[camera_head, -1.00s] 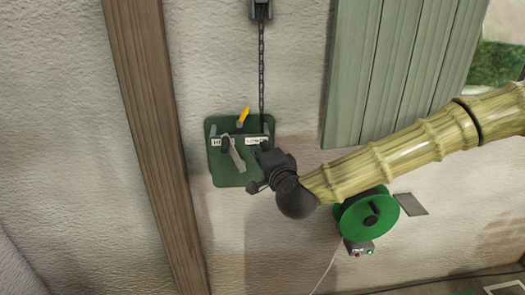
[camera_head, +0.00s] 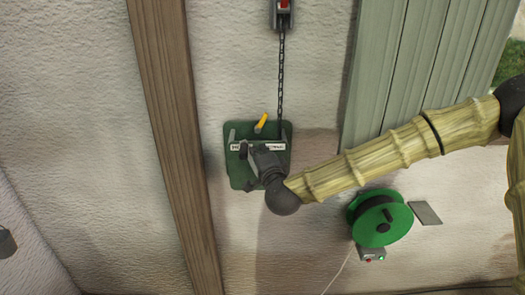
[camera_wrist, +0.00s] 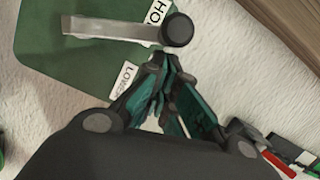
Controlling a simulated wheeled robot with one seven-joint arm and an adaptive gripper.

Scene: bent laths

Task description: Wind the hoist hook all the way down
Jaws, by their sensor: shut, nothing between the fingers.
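A green panel (camera_head: 239,176) is fixed to the wall with two white labels, one reading LOWER in the wrist view. A pale crank arm (camera_wrist: 105,30) lies across the panel and ends in a dark round knob (camera_wrist: 176,32); the knob (camera_head: 243,150) also shows in the head view, where my gripper hides much of the crank. A dark chain (camera_head: 281,80) hangs down to the panel from a grey and red fitting (camera_head: 283,14). I cannot make out the hook. My gripper (camera_wrist: 160,58) is shut and empty, its tips close beside the knob; contact is unclear.
A yellow handle (camera_head: 261,123) sticks up at the panel's top. A wooden post (camera_head: 172,130) stands left of the panel. A green reel (camera_head: 380,217) and a small switch box (camera_head: 371,254) are at lower right. A pale green shutter (camera_head: 410,75) is at upper right.

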